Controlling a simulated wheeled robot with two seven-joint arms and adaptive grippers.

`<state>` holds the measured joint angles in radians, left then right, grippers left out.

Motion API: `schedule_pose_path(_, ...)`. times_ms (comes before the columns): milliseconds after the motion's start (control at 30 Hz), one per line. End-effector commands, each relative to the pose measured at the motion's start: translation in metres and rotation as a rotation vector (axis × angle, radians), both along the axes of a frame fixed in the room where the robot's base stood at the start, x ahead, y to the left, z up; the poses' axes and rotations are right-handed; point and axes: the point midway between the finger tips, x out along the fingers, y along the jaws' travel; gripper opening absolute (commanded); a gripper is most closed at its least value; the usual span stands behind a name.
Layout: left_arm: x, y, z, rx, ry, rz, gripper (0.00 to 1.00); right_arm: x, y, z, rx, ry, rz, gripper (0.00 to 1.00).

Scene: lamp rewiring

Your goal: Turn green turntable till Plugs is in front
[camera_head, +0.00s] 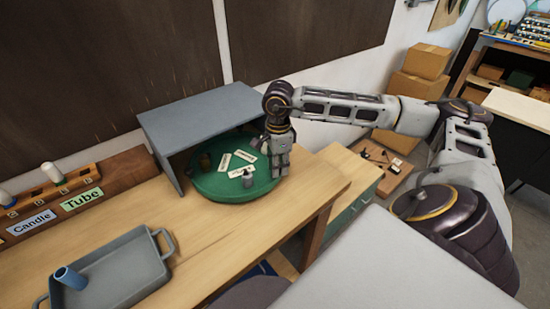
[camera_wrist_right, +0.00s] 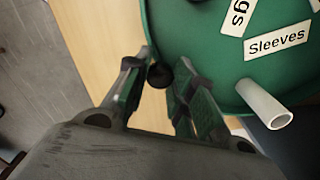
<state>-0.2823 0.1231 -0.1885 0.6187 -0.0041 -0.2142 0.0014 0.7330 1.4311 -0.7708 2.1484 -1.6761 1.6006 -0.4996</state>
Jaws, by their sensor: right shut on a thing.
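The green turntable (camera_head: 212,188) sits on the wooden table, partly under a grey cover. White label cards lie on it; their words are too small to read in the head view. In the right wrist view one card reads Sleeves (camera_wrist_right: 276,42), and another card (camera_wrist_right: 238,17) shows only "gs". A grey tube (camera_wrist_right: 264,104) stands near the rim beside Sleeves. My right gripper (camera_head: 277,172) is at the turntable's right rim. In the wrist view its fingers are shut on a small black knob (camera_wrist_right: 160,75) at the rim. My left gripper is not in view.
The grey cover (camera_head: 200,115) stands over the turntable's back. A grey tray (camera_head: 118,280) with a blue cup (camera_head: 70,278) is at the front left. A wooden rack (camera_head: 120,172) with Candle and Tube labels stands at the left. The table's front middle is clear.

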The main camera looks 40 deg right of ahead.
Motion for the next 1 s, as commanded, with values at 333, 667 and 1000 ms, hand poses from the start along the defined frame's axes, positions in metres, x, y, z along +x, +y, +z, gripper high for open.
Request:
schedule_pose_path(333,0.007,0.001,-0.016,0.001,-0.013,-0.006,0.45,0.011,-0.020,-0.002,0.001,-0.003,0.149,0.00)
schedule_pose_path(667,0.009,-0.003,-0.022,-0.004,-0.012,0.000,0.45,0.017,-0.031,-0.001,0.001,0.000,0.235,0.00)
schedule_pose_path(1000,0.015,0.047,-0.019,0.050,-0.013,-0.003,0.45,0.018,-0.033,-0.001,0.001,0.001,0.252,0.00)
